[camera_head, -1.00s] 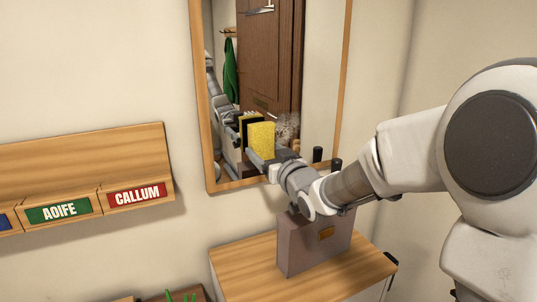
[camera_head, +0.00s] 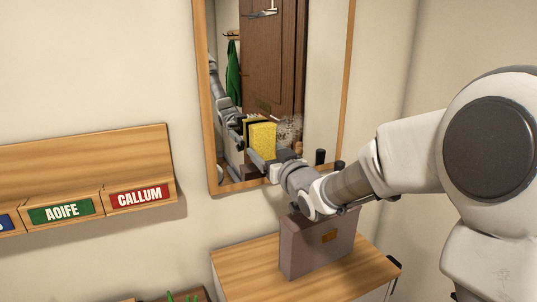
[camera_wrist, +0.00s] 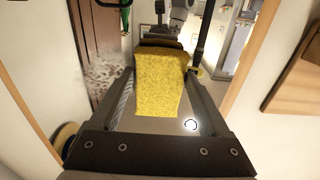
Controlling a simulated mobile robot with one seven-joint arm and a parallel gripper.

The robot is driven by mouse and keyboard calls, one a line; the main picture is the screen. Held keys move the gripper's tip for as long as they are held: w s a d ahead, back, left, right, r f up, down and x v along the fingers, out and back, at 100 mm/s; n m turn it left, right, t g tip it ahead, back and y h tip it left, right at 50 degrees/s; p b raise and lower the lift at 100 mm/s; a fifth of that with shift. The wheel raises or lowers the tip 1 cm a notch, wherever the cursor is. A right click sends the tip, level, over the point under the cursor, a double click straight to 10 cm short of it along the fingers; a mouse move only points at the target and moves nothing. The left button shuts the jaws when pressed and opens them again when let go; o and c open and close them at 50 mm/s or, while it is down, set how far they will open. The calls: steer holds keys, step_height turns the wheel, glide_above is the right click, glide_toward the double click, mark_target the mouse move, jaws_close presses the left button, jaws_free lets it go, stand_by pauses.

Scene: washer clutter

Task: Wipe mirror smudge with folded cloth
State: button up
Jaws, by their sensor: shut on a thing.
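My gripper (camera_head: 262,157) is shut on the yellow folded cloth (camera_head: 263,139), which stands upright in front of the mirror (camera_head: 325,80). The cloth also shows between the fingers in the wrist view (camera_wrist: 160,82). A whitish speckled smudge (camera_head: 291,128) lies on the glass just right of the cloth in the head view. In the wrist view the smudge (camera_wrist: 98,74) is left of the cloth, apart from it in the picture. The reflection of the cloth and arm shows in the glass. I cannot tell whether the cloth touches the mirror.
A wooden frame (camera_head: 204,100) edges the mirror. A grey-brown box (camera_head: 305,250) stands on a wooden-topped cabinet (camera_head: 245,275) below my gripper. A wall shelf (camera_head: 90,160) with name labels is at the left. The wall between shelf and mirror is bare.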

steer(key=shift+w+a, duration=0.2)
steer(key=shift+w, duration=0.25)
